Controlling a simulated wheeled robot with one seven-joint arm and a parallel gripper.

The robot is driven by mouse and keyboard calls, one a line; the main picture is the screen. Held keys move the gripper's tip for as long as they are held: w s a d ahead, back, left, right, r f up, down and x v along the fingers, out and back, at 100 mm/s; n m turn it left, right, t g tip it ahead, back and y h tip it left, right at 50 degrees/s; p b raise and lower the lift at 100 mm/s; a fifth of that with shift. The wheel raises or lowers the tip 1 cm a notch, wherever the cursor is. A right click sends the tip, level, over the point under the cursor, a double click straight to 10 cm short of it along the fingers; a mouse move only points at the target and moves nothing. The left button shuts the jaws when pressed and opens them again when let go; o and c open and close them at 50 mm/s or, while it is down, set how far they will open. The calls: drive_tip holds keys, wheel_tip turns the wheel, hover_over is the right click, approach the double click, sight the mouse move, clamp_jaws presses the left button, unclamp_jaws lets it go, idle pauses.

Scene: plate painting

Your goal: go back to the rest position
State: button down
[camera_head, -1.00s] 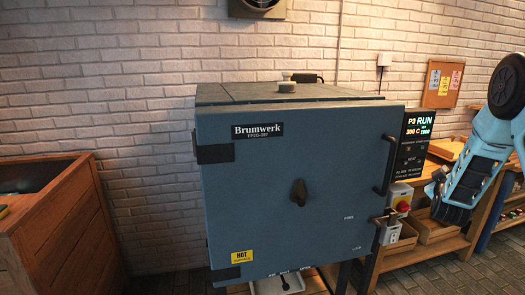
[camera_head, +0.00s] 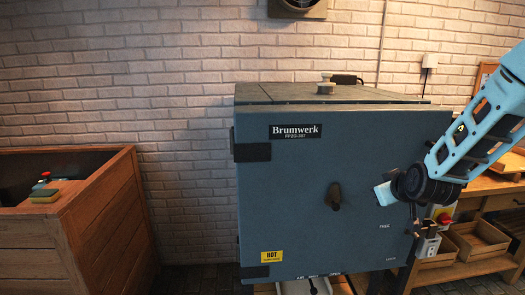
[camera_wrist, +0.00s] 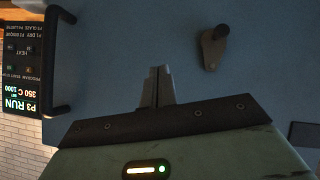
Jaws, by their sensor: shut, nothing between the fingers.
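My gripper shows in the wrist view (camera_wrist: 158,86) with its two fingers together and nothing between them. Behind the fingers is the blue-grey door of the kiln. In the head view my arm comes in from the right, and its light-blue end (camera_head: 385,194) is in front of the right part of the kiln door (camera_head: 310,225). The fingers cannot be made out there. The kiln door is closed. A dark knob (camera_head: 335,196) is on it, left of my arm's end. In the wrist view the knob (camera_wrist: 213,48) is at upper right and the door handle (camera_wrist: 62,60) at left.
The control panel (camera_wrist: 20,75) reads P3 RUN, 350 C in the wrist view; my arm hides it in the head view. A wooden bench with open boxes (camera_head: 478,240) stands right of the kiln. A wooden bin (camera_head: 75,225) is at left, with bare floor between.

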drive_tip(key=s+a+n+g+y, duration=0.2)
drive_tip(key=s+a+g+y, duration=0.3)
drive_tip(key=s+a, duration=1.3)
drive_tip(key=s+a+n+g+h, duration=0.1)
drive_tip(key=s+g, duration=0.5)
drive_tip(key=s, duration=1.4)
drive_tip(key=n+h, duration=0.1)
drive_tip(key=h, duration=0.1)
drive_tip(key=shift+s+a+h, duration=0.15)
drive_tip(key=shift+s+h, duration=0.2)
drive_tip(key=shift+h, duration=0.05)
